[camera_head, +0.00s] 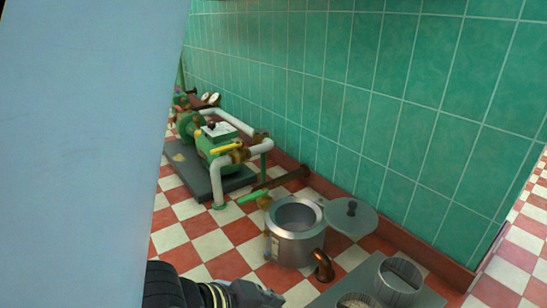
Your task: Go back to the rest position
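One dark arm with a yellow ring comes in at the bottom edge, left of the middle, and points right. I take it as my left arm; its grey gripper (254,295) is partly cut off by the frame edge. Its fingers are too small and dark to tell whether they are open or shut, and I see nothing held. The gripper is in front of and below a metal kettle (292,250), with no visible contact. My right gripper is not in view.
The kettle's round lid (351,218) stands open to the right. A copper pipe (322,266) is at its front. Metal containers (399,282) stand at the bottom right. A green pump (216,150) with white pipes sits behind. A pale blue surface (80,150) blocks the left. Checkered floor (195,235) is clear.

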